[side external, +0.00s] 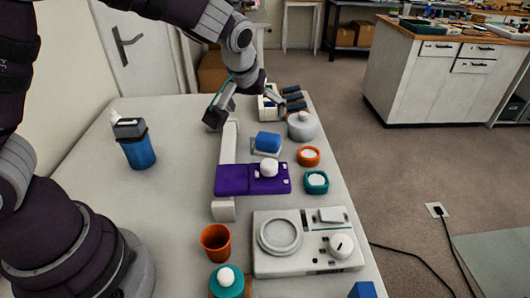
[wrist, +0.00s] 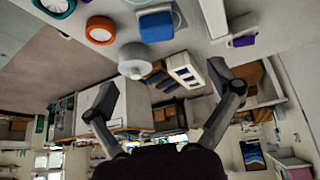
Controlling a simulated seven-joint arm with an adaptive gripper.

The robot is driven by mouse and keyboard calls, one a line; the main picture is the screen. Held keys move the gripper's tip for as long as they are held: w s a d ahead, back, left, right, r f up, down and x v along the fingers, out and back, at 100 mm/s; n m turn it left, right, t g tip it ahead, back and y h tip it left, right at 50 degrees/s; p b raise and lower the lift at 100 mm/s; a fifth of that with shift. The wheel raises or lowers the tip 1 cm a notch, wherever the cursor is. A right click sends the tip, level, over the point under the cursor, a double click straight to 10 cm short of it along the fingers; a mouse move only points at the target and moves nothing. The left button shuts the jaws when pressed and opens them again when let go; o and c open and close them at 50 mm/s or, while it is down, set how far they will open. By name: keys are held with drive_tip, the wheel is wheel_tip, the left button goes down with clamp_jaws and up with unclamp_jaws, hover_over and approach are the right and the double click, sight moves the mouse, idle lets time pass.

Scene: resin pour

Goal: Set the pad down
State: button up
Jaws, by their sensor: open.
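The likely pad is a blue rounded block (side external: 268,141) on a thin grey plate (side external: 258,153) near the middle of the bench; I cannot be sure it is the pad meant. The blue block also shows at the top of the wrist view (wrist: 157,26). My gripper (side external: 243,111) is above the far part of the bench, beyond the blue block and apart from it. Its two fingers are spread wide in the wrist view (wrist: 163,90), with nothing held between them.
A slotted white box (side external: 267,104) and a grey lidded pot (side external: 301,126) stand near my gripper. Orange (side external: 308,156) and teal (side external: 316,182) round containers sit at the right. A purple plate (side external: 235,181), grey machine (side external: 290,245), orange cup (side external: 215,242) and blue bottle (side external: 139,151) are nearer.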

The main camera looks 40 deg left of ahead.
drive_tip(key=s+r+m+h, duration=0.1)
drive_tip(key=s+r+m, duration=0.2)
drive_tip(key=s, duration=0.6)
drive_tip(key=s+r+m+h, duration=0.2)
drive_tip(key=s+r+m, duration=0.1)
drive_tip(key=s, duration=0.6)
drive_tip(key=shift+s+a+r, duration=0.3)
drive_tip(key=shift+r, duration=0.15)
